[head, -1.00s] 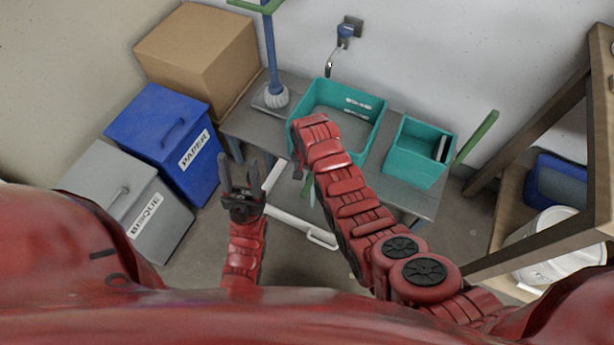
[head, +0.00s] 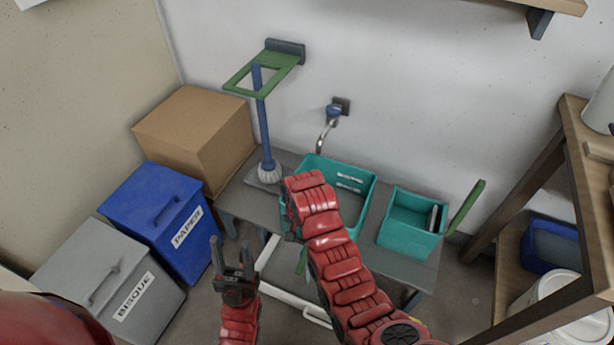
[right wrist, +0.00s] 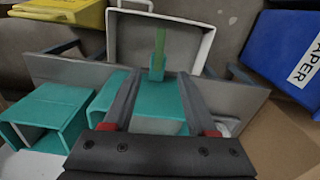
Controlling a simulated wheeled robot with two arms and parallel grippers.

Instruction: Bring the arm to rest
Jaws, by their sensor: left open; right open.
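My left gripper (head: 232,255) is open and empty in the head view, fingers pointing up the picture, to the right of the blue bin. My right arm (head: 340,260) reaches up the picture over the front of a teal basin (head: 358,180). Its gripper is hidden behind the arm there. In the right wrist view my right gripper (right wrist: 158,82) is open, fingers spread. A green strip (right wrist: 160,45) with a teal end shows between and beyond the fingertips. I cannot tell how far it is from them.
A grey bench (head: 247,205) carries the basin, a smaller teal tub (head: 400,240) and a blue-handled brush (head: 264,130). A blue PAPER bin (head: 150,205), a grey BISQUE bin (head: 90,270) and a cardboard box (head: 190,130) stand left. A wooden shelf (head: 530,180) stands right.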

